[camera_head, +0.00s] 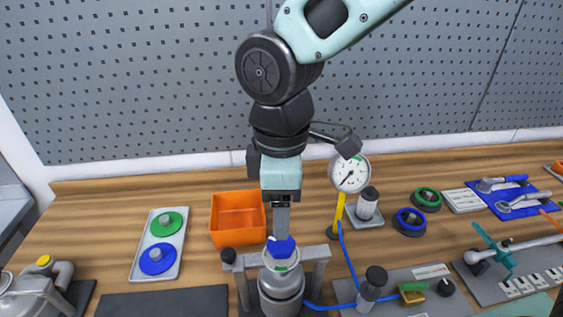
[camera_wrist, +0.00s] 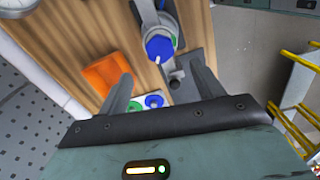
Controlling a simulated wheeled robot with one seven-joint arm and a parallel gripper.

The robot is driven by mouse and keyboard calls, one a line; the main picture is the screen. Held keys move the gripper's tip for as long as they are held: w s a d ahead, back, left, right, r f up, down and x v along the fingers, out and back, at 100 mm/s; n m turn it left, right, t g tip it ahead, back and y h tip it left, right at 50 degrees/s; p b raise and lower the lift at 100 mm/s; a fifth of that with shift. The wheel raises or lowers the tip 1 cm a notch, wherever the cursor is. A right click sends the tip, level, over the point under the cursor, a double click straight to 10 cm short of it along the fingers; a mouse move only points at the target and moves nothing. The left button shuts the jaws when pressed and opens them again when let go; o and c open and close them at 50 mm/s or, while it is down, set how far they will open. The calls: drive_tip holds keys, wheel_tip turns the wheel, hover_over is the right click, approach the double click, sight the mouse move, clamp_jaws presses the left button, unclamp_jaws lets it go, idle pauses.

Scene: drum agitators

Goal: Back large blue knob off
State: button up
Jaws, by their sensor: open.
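The large blue knob (camera_head: 281,248) sits on top of a silver vessel (camera_head: 281,287) held in a grey stand at the front middle. In the wrist view the knob (camera_wrist: 159,47) shows a white mark on its edge. My gripper (camera_head: 281,232) points down from above, its finger seen edge-on, with the tip close to the knob. In the wrist view my gripper (camera_wrist: 162,64) has its fingers wide apart and empty, with the knob in line with the gap just beyond the tips. I cannot tell whether either finger touches it.
An orange bin (camera_head: 238,218) stands behind left. A tray (camera_head: 160,245) with green and blue discs lies farther left. A pressure gauge (camera_head: 349,173) on a yellow stem and a blue hose (camera_head: 347,262) are close on the right. A black-capped valve (camera_head: 375,280) stands front right.

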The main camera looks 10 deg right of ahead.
wheel_tip(320, 180, up, 9)
drive_tip(key=b, duration=0.1)
drive_tip(key=shift+f, duration=0.1)
drive_tip(key=s+d+f+m+b, duration=0.3)
drive_tip(key=s+d+f+m, duration=0.1)
drive_tip(key=f, duration=0.5)
drive_tip(key=s+d+f+m+b, duration=0.4)
drive_tip(key=s+f, duration=0.3)
drive_tip(key=f, duration=0.2)
drive_tip(key=shift+f+y, duration=0.3)
drive_tip(key=shift+f, duration=0.05)
